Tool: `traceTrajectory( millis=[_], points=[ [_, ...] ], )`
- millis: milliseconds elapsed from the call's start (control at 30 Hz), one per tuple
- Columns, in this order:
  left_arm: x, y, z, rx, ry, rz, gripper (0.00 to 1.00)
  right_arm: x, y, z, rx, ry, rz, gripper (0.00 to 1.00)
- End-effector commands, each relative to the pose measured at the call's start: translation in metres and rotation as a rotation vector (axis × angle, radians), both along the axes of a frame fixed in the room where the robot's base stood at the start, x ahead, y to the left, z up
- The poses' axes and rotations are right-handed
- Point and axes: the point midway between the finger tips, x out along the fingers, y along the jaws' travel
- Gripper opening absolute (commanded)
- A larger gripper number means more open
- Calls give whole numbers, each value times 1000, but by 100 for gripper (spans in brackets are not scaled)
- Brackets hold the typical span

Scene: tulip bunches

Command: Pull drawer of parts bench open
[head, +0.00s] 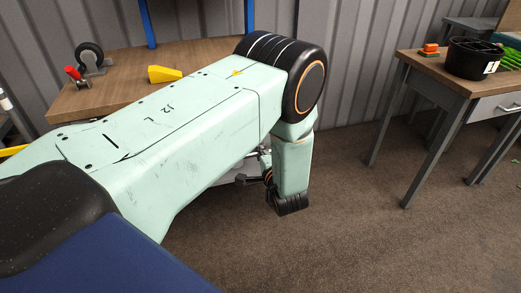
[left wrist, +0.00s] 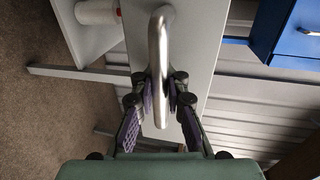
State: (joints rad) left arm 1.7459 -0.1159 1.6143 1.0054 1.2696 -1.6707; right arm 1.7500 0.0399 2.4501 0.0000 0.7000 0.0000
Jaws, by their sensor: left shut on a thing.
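The bench with a wooden top (head: 115,95) stands behind my left arm in the head view; that arm hides much of its front. In the left wrist view a pale grey drawer front (left wrist: 195,45) carries a shiny bar handle (left wrist: 159,45). My left gripper (left wrist: 163,82) has its purple-padded fingers on both sides of the handle, shut on it. In the head view the left gripper (head: 250,180) is small and partly hidden by my forearm. How far the drawer stands out cannot be told. My right gripper is not in view.
A caster wheel (head: 90,57), a red-handled clamp (head: 75,76) and a yellow wedge (head: 164,74) lie on the bench.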

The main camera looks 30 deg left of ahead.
Motion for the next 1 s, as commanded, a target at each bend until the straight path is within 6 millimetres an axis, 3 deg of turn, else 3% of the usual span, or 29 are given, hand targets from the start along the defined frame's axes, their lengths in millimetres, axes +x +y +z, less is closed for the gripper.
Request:
traceTrajectory(
  millis=[633, 667, 700, 933, 1000],
  points=[
    [4, 2, 6, 7, -13, 0, 0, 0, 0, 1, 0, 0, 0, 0],
    [4, 2, 5, 7, -13, 0, 12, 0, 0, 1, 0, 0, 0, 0],
    [4, 2, 5, 7, -13, 0, 15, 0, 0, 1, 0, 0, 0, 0],
    [2, 1, 4, 5, -8, 0, 35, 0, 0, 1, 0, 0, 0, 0],
    [1, 0, 3, 5, -7, 0, 36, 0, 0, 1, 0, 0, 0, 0]
  ],
)
